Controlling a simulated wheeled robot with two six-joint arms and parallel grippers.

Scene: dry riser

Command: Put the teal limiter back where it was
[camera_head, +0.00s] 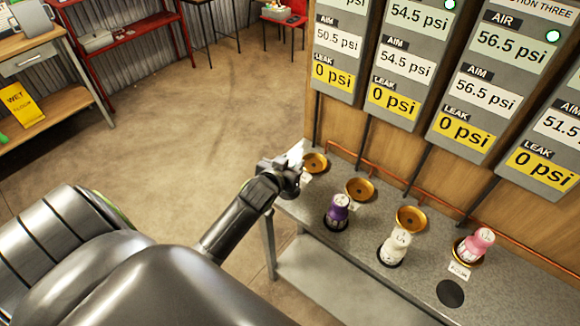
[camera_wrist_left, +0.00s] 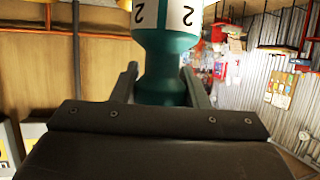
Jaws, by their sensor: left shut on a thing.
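In the left wrist view, the teal limiter (camera_wrist_left: 165,65) stands between the fingers of my left gripper (camera_wrist_left: 165,85), with a white band numbered 2. My left gripper is shut on it. In the head view, my left gripper (camera_head: 290,168) is over the left end of the grey bench (camera_head: 335,265), beside the leftmost brass cup (camera_head: 315,163). The gripper mostly hides the limiter there. I cannot tell whether it touches the bench. The leftmost cup looks empty. My right gripper is not in view.
A purple limiter (camera_head: 337,210) and a cream limiter (camera_head: 396,246) stand on the bench, before empty brass cups (camera_head: 360,188) and (camera_head: 411,219). A pink limiter (camera_head: 477,244) sits tilted in the rightmost cup, behind a bare black disc (camera_head: 450,293). Gauge panels (camera_head: 485,80) hang behind.

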